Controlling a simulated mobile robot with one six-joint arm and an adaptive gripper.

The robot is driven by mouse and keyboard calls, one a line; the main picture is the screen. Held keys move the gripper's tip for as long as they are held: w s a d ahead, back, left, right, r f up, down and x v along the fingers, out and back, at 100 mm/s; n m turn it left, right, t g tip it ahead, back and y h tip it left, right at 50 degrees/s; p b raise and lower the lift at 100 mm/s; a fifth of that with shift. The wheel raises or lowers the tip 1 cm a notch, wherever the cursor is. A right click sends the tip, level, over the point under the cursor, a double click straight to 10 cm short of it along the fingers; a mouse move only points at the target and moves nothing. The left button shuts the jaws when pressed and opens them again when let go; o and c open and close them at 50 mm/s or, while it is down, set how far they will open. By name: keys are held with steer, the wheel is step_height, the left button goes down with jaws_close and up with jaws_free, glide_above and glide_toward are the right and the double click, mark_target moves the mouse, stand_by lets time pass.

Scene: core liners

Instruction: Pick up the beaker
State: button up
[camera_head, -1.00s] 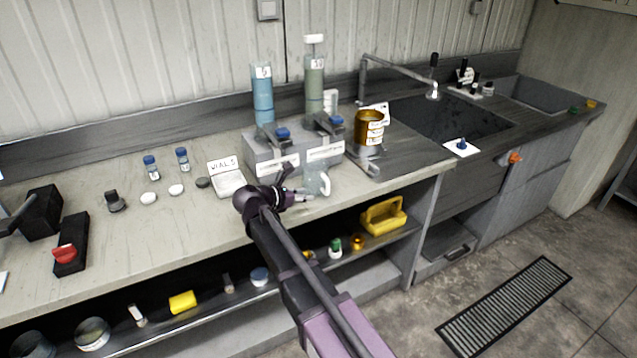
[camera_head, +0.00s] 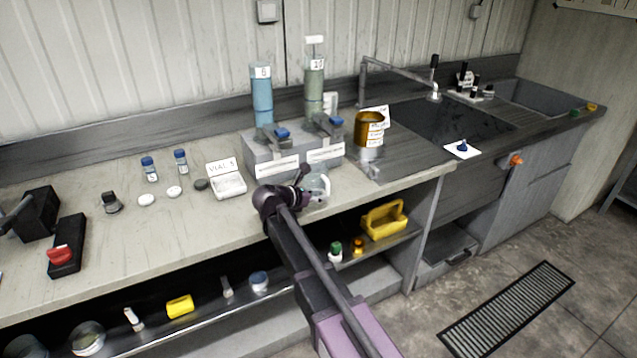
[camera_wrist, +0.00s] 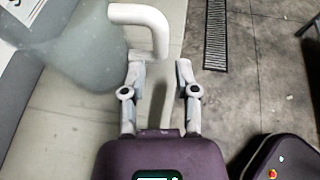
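The beaker (camera_head: 319,184) is a clear, pale vessel near the counter's front edge, in front of the grey dispenser block. In the wrist view, its glass body (camera_wrist: 85,50) fills the upper left, and its white curved handle (camera_wrist: 158,28) reaches right. My gripper (camera_wrist: 160,68) is open, with a gap between its two fingers. The fingertips are just below the handle in the wrist view, the left one by the handle's lower end. I cannot tell whether it touches. In the head view, my wrist partly hides the fingers and the beaker.
The grey block (camera_head: 262,157) carries a blue column (camera_head: 262,92) and a green column (camera_head: 314,80). A brown jar (camera_head: 369,128) stands to the right, before the sink (camera_head: 450,118). A white vials tray (camera_head: 227,185) lies left. A shelf below holds a yellow carrier (camera_head: 384,218).

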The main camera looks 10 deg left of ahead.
steer(key=shift+b+x, duration=0.65)
steer(key=shift+x, duration=1.3)
steer(key=shift+s, duration=0.1)
jaws_close()
